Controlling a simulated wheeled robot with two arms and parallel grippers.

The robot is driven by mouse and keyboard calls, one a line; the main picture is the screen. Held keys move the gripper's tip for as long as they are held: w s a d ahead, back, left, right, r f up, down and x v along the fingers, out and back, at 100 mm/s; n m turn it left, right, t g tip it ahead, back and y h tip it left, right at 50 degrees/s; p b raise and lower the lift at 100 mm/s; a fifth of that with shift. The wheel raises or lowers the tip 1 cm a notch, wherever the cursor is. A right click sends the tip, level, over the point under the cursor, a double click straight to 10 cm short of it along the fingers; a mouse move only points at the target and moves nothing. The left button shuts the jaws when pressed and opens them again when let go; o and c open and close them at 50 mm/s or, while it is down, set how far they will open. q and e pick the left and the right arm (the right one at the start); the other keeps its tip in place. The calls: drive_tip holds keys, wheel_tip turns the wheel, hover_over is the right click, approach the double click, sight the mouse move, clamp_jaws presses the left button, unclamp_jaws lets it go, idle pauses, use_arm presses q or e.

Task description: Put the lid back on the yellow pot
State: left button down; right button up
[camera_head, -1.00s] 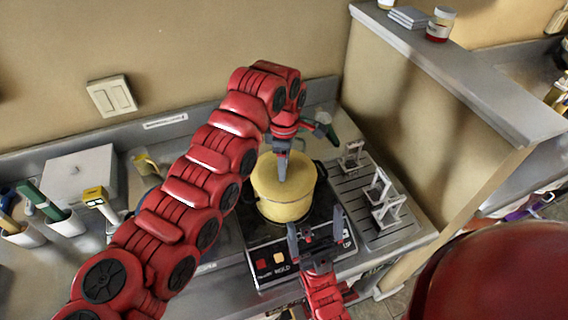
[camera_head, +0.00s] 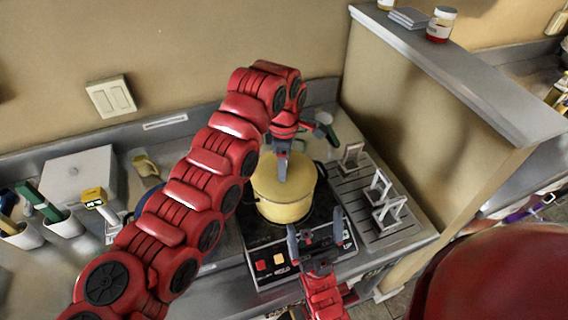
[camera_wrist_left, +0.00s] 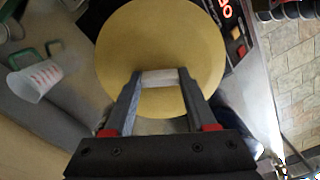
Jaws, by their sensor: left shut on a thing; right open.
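The yellow pot (camera_head: 283,210) stands upright on the black hot plate (camera_head: 262,236) and has dark side handles. The yellow lid (camera_head: 302,174) lies over its mouth and looks level; I cannot tell whether its rim is fully seated. In the left wrist view the lid (camera_wrist_left: 160,35) is a round disc that hides the pot below. My left gripper (camera_head: 282,172) reaches down from above, shut on the pale handle (camera_wrist_left: 160,78) at the lid's middle. My right gripper (camera_head: 315,232) is open and empty, in front of the pot above the hot plate's front edge.
A ribbed drying tray (camera_head: 372,228) with several small white stands is right of the hot plate, beside a low partition wall (camera_head: 410,140). A measuring cup (camera_wrist_left: 36,80) shows in the left wrist view. A grey box (camera_head: 80,180) and utensil cups stand at left.

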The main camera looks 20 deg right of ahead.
use_arm(q)
unclamp_jaws()
idle(0.3)
drive_tip(key=shift+r, duration=0.15)
drive_tip(key=shift+r+p, duration=0.45)
drive_tip(key=shift+r, duration=0.65)
drive_tip(key=shift+r+p, duration=1.65)
drive_tip(key=shift+r, duration=0.65)
clamp_jaws()
